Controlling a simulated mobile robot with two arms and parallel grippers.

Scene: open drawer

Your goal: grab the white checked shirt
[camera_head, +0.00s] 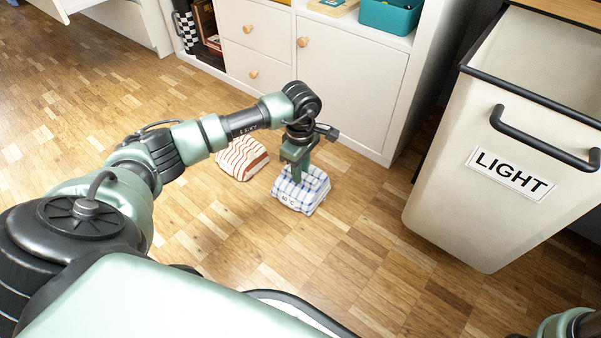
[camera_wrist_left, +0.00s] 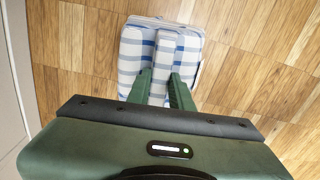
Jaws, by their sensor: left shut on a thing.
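The white shirt with blue checks (camera_head: 301,192) lies folded on the wooden floor, with a small label on its front side. It also shows in the left wrist view (camera_wrist_left: 160,45), below my fingers. My left gripper (camera_head: 297,180) points down at the shirt from above. Its two green fingers (camera_wrist_left: 160,86) are shut on a fold in the middle of the shirt. The fingertips are hidden in the cloth. I cannot tell whether the shirt is lifted at all. My right gripper is not in view; only a bit of my right arm shows at the bottom right corner.
A folded cloth with red stripes (camera_head: 242,158) lies on the floor left of the shirt. A white cabinet (camera_head: 350,85) stands behind. A cream hamper labelled LIGHT (camera_head: 455,195) with a black handle stands at the right. The floor in front is clear.

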